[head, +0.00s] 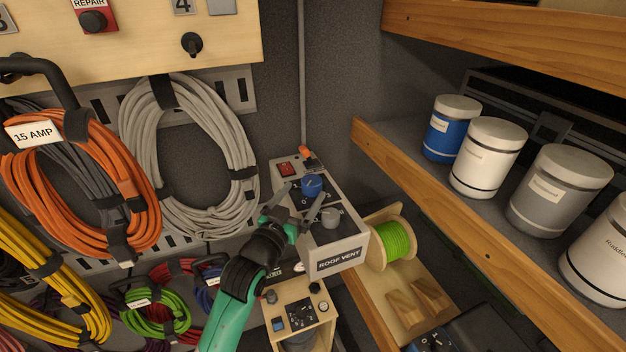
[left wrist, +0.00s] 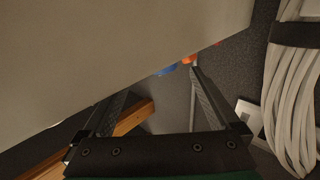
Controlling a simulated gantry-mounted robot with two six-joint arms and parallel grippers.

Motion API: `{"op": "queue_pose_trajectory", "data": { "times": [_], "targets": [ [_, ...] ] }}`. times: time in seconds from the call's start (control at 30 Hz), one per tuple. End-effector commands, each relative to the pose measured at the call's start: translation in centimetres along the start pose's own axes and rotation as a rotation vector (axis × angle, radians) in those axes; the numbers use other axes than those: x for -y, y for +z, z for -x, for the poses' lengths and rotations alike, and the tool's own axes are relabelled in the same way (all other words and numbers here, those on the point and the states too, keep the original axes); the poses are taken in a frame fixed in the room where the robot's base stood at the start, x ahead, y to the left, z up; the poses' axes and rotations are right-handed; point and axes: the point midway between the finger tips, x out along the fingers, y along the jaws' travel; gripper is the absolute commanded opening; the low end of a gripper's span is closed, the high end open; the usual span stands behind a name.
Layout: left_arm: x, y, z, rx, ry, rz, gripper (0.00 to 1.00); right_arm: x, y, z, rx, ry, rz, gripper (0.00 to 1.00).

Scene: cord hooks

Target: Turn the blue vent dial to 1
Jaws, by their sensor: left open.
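The blue vent dial (head: 311,185) sits on the sloped top of the grey box labelled ROOF VENT (head: 346,253), towards its back. Its scale and pointer are too small to read. My left gripper (head: 297,205) is open, over the box's left side and just in front of the blue dial, with nothing seen between its fingers. In the left wrist view the box's plain side (left wrist: 120,55) fills the upper left, and a bit of the blue dial (left wrist: 166,71) shows past its edge near the fingers. Whether a finger touches the dial cannot be told. My right gripper is not in view.
A grey knob (head: 329,214), a red switch (head: 286,169) and an orange part (head: 306,152) are also on the box. A grey cord coil (head: 136,150) hangs at left. A green spool (head: 398,238) stands right of the box. A wooden shelf with jars (head: 487,157) is farther right.

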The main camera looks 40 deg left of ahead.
Motion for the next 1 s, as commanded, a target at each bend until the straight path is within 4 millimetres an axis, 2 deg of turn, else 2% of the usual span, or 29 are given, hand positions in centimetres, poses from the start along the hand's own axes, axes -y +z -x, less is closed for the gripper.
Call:
{"op": "queue_pose_trajectory", "data": {
  "times": [0.1,0.3,0.47,0.7,1.0],
  "targets": [
    [0.0,-0.2,-2.5,0.001,0.000,0.000,0.95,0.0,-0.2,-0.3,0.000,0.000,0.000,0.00],
    [0.0,-0.1,-5.2,0.000,0.000,0.000,0.95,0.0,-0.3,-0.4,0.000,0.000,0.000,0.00],
    [0.0,-0.1,-6.0,0.000,0.001,0.000,0.95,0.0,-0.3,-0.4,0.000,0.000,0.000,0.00],
    [0.0,0.0,-6.0,-0.001,0.001,0.000,0.93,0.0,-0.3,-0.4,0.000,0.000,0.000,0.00],
    [0.0,0.0,-6.0,0.000,0.001,0.000,0.39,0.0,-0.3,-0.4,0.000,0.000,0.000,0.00]
  ]
}}
